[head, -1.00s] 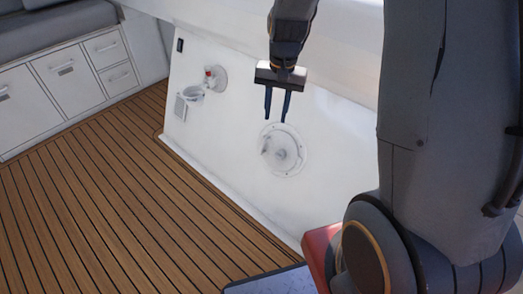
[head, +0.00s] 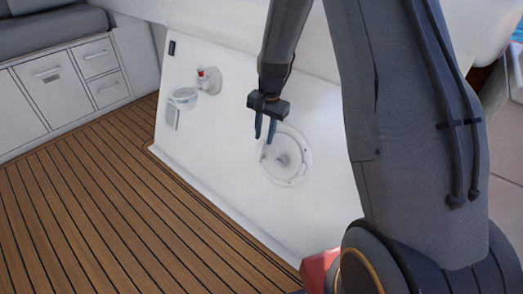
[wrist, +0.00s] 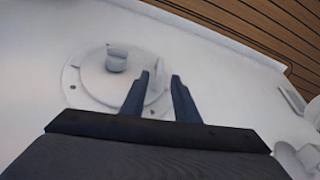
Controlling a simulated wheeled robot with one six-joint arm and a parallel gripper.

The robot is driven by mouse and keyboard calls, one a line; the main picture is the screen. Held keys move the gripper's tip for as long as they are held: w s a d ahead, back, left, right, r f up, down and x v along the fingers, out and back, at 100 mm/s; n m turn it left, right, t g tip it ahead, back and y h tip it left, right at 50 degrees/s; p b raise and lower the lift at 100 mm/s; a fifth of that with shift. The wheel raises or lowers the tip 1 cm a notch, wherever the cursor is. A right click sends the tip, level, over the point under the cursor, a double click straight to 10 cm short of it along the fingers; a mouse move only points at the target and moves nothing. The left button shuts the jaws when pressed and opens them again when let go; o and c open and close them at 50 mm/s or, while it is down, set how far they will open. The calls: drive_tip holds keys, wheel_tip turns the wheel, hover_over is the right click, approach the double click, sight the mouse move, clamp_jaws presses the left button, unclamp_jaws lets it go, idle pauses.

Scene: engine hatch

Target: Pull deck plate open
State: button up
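The deck plate (head: 291,166) is a round white cover with a screwed rim, set in the white sloping panel. In the wrist view my gripper (wrist: 160,76) overlaps the plate's right side. Whether the fingers touch the plate, I cannot tell.
A white cup-like holder (head: 184,97) and a fitting with a red top (head: 207,79) sit on the panel to the left. Wooden slatted deck (head: 120,200) lies clear below. White cabinets (head: 70,82) stand at the far left.

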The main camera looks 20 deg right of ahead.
sight(263, 146)
drive_tip(key=f+b, duration=0.1)
drive_tip(key=f, duration=0.2)
drive_tip(key=f+b, duration=0.1)
drive_tip(key=f, duration=0.3)
drive_tip(key=shift+w+a, duration=0.2)
clamp_jaws()
